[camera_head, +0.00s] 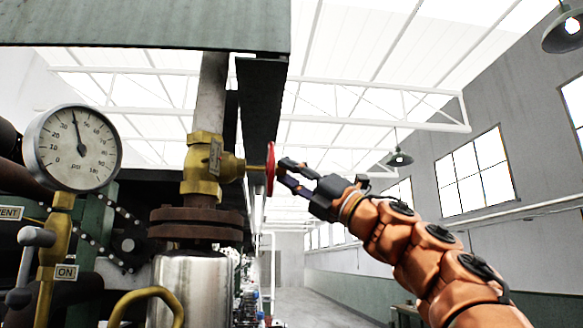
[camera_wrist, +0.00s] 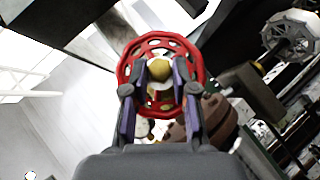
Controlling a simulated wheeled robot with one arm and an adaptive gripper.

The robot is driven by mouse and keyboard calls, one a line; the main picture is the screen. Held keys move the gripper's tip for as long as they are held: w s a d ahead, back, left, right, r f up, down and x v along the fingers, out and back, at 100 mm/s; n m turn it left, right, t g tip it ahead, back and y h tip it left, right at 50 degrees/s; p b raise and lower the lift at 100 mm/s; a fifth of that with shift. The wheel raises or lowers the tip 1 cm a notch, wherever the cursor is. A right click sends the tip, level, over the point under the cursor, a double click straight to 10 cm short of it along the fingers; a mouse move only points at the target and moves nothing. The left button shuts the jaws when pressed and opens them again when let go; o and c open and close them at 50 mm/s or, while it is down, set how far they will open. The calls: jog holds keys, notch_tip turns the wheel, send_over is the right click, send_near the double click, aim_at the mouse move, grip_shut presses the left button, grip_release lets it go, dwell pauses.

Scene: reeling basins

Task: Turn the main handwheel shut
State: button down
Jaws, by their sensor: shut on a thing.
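The main handwheel (camera_head: 270,168) is red and shows edge-on at the end of a stem on a brass valve (camera_head: 203,165). In the wrist view the handwheel (camera_wrist: 193,57) faces me, with a round rim, a pierced web and a brass nut (camera_wrist: 160,70) at its centre. My gripper (camera_head: 283,173) reaches the wheel from the right. In the wrist view my gripper (camera_wrist: 160,75) has its two fingers on either side of the hub, shut on the wheel. The finger contact is partly hidden.
A round psi gauge (camera_head: 73,148) stands at the left, its needle a little left of upright. Below it is a brass fitting with a grey lever (camera_head: 38,237) and an "ON" tag (camera_head: 66,272). A rusty flange (camera_head: 200,222) and shiny cylinder (camera_head: 192,290) are under the valve.

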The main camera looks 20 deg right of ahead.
jog(key=shift+s+r+m+h+p, duration=0.1)
jog(key=shift+m+h+p, duration=0.35)
jog(key=shift+m+h, duration=0.85)
jog(key=shift+s+r+m+h+p, duration=0.1)
jog(key=shift+m+h+p, duration=0.3)
jog(key=shift+m+h, duration=0.85)
jog(key=shift+r+m+h, duration=0.1)
jog(key=shift+m+h, duration=0.35)
jog(key=shift+m, duration=0.9)
jog(key=c, duration=0.9)
grip_release()
jog(key=shift+s+d, duration=0.1)
jog(key=shift+v, duration=5.9)
